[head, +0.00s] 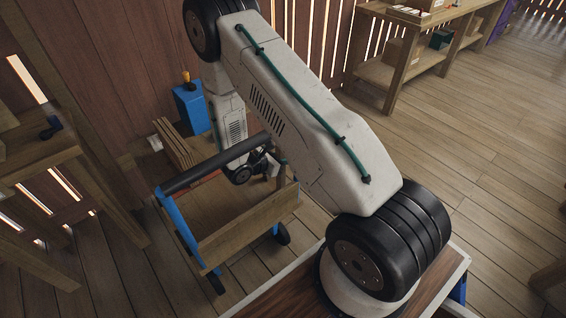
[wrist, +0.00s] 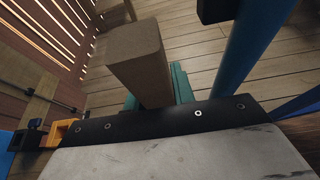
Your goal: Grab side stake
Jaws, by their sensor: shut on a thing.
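The side stake, a squared wooden post (wrist: 139,62), rises in front of my gripper in the wrist view. Teal finger parts of my gripper (wrist: 157,92) show at both sides of its lower end, and the gripper is shut on it. In the head view, my gripper (head: 270,161) is at the right end of a small cart with wooden side boards (head: 247,226) and a blue frame. A short upright piece of the stake (head: 281,180) shows just below the gripper there. The stake's lower end is hidden by the cart's board.
A dark bar (head: 215,164) crosses the cart's top. A wooden workbench (head: 45,150) is at the left, and shelving (head: 405,55) at the back right.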

